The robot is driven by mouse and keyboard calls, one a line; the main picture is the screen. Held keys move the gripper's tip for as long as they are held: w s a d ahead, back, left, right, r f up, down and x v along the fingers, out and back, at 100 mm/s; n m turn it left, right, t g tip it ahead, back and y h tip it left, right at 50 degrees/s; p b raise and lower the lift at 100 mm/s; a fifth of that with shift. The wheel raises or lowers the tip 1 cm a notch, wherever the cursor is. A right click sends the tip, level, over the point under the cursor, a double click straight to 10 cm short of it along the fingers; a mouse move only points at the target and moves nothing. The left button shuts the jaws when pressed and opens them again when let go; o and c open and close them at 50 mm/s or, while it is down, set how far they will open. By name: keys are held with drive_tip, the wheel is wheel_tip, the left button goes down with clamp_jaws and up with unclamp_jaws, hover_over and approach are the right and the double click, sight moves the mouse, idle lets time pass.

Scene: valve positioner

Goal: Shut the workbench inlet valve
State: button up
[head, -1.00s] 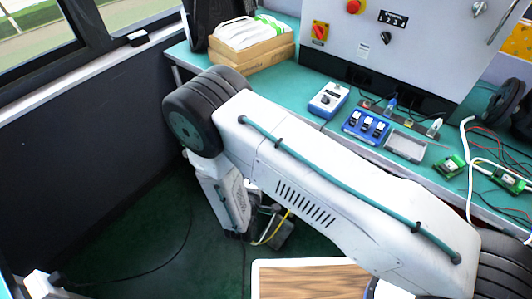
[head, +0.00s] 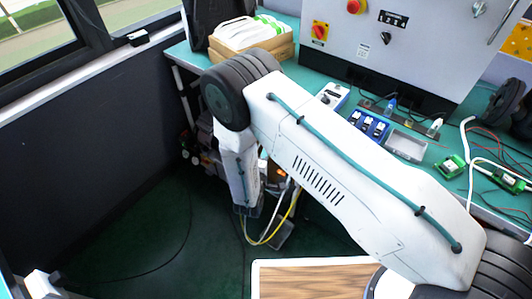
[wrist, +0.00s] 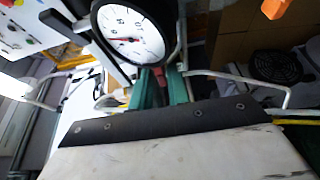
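In the wrist view, the dark front edge and pale body of my gripper fill the bottom. Two teal pieces, apart from each other, reach up from it and look like its fingers (wrist: 161,88). A small dark and red part (wrist: 159,74) shows between them; whether they touch it is unclear. A round white-dialled gauge (wrist: 131,35) stands just beyond. In the head view, my arm reaches down beside the workbench (head: 300,85), with its end low near the floor. The inlet valve cannot be made out clearly; my arm hides part of the area under the bench.
Dark equipment (head: 203,150) stands under the bench's left end, close to my forearm. Yellow and white cables hang near my arm's end. Green floor (head: 140,235) at left is clear.

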clamp_jaws()
drive_tip(key=shift+w+a+r+n+g+h, duration=0.15)
drive_tip(key=shift+n+g+h, duration=0.75)
drive_tip(key=shift+n, duration=1.35)
drive_tip(key=shift+a+r+n+g+h, duration=0.15)
drive_tip(key=shift+n+g+h, duration=0.15)
drive_tip(key=shift+n+g, duration=1.5)
drive_tip(key=shift+w+a+r+n+g+h, duration=0.15)
drive_tip(key=shift+n+g+h, duration=0.5)
drive_tip(key=shift+n, duration=2)
drive_tip(key=shift+o, duration=2.2)
unclamp_jaws()
